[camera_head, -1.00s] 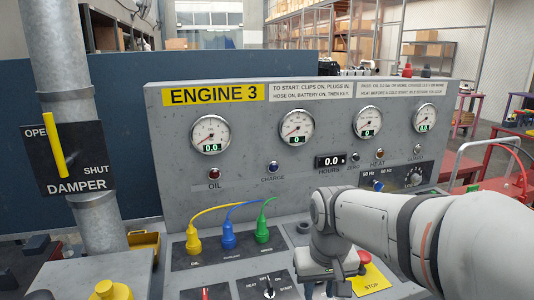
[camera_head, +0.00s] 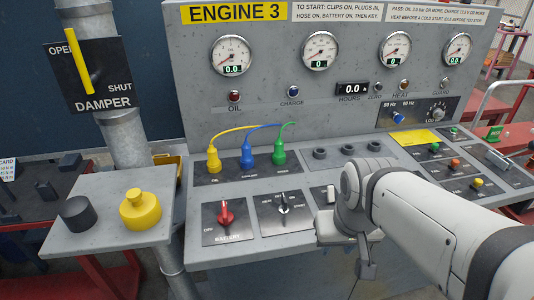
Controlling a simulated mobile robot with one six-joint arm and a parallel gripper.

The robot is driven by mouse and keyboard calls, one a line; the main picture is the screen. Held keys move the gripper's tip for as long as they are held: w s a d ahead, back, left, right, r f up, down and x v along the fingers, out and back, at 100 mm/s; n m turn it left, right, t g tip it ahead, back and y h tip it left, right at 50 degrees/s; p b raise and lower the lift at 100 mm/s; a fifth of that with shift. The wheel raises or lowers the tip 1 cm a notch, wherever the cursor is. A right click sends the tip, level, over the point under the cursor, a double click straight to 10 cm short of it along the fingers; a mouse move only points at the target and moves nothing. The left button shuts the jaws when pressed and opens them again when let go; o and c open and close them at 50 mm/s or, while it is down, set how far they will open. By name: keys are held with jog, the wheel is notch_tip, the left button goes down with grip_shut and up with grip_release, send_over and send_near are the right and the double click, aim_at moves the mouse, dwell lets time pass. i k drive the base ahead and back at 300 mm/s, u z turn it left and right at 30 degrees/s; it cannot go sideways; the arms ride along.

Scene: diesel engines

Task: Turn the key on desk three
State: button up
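Desk three (camera_head: 300,255) is a grey console whose back panel carries a yellow ENGINE 3 label (camera_head: 234,12). The key switch (camera_head: 284,202) is a small dark knob on a black plate on the sloped front, with markings around it including START. A red BATTERY knob (camera_head: 226,212) is on the plate to its left. My gripper (camera_head: 367,268) hangs down to the right of the key, apart from it, at the desk's front edge. Only a small dark part of it shows below my wrist, so its opening is unclear. I see nothing held in it.
Yellow, blue and green plugs (camera_head: 247,158) with cables stand behind the key. A side shelf (camera_head: 92,228) at left holds a yellow cap (camera_head: 140,210) and a black cap (camera_head: 78,214). A damper pipe (camera_head: 122,130) rises behind it. My arm covers the desk's right front.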

aim_at(284, 209)
jog(key=u, duration=2.15)
jog(key=i, duration=0.55)
jog(key=z, duration=1.9)
